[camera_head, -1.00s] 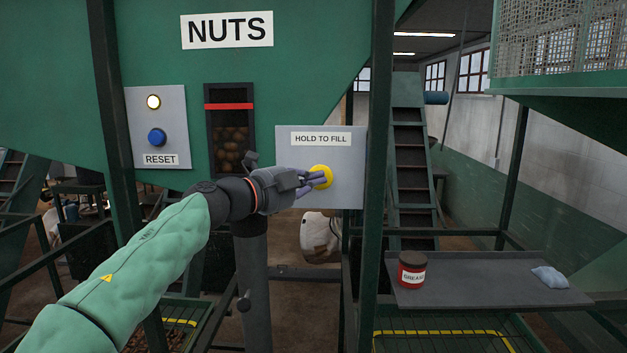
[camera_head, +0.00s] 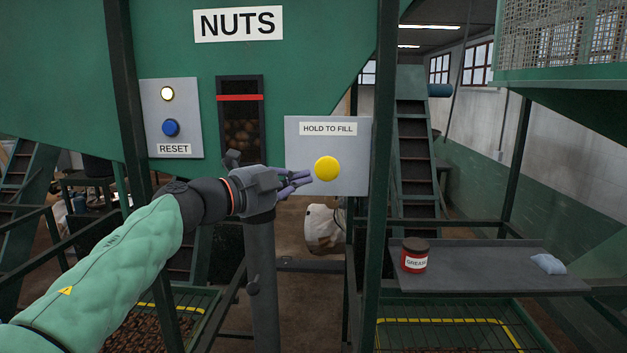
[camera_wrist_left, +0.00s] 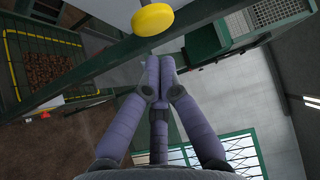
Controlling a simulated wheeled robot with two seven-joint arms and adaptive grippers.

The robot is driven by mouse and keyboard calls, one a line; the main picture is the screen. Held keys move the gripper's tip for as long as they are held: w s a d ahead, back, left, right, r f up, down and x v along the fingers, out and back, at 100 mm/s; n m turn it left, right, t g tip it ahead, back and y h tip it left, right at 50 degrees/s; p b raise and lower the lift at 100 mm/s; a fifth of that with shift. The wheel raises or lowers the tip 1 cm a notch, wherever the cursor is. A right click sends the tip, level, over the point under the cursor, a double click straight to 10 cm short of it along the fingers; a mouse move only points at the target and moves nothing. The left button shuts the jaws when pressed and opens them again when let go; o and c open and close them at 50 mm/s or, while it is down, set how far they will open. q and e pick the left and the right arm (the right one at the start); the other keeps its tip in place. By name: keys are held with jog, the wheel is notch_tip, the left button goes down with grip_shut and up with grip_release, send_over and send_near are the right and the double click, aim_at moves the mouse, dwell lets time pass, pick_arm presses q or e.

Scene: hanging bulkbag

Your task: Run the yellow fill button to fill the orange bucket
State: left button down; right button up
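The round yellow fill button (camera_head: 327,169) sits on a grey panel labelled HOLD TO FILL (camera_head: 300,150). It also shows at the top of the left wrist view (camera_wrist_left: 153,18). My left gripper (camera_head: 308,178) is just left of and slightly below the button in the head view, with a gap between fingertips and button. In the left wrist view its purple fingers (camera_wrist_left: 160,64) are drawn together at the tips, with nothing held. My right gripper is out of view. I cannot make out an orange bucket in either view.
A RESET panel (camera_head: 188,103) with a blue button (camera_head: 171,128) and a lit lamp is left of a nut window (camera_head: 241,133). A dark post (camera_head: 379,230) stands right of the fill panel. A shelf (camera_head: 480,272) holds a grease tin (camera_head: 414,255) and a pale cloth (camera_head: 548,263).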

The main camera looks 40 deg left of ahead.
pick_arm(q)
jog(key=v, duration=0.5)
jog(key=shift+s+d+r+b, duration=0.1)
jog(key=shift+d+r+b, duration=0.15)
jog(key=shift+d+b, duration=0.15)
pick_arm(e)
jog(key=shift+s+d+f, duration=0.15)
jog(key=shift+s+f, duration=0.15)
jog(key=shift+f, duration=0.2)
pick_arm(q)
jog(key=shift+a, duration=0.1)
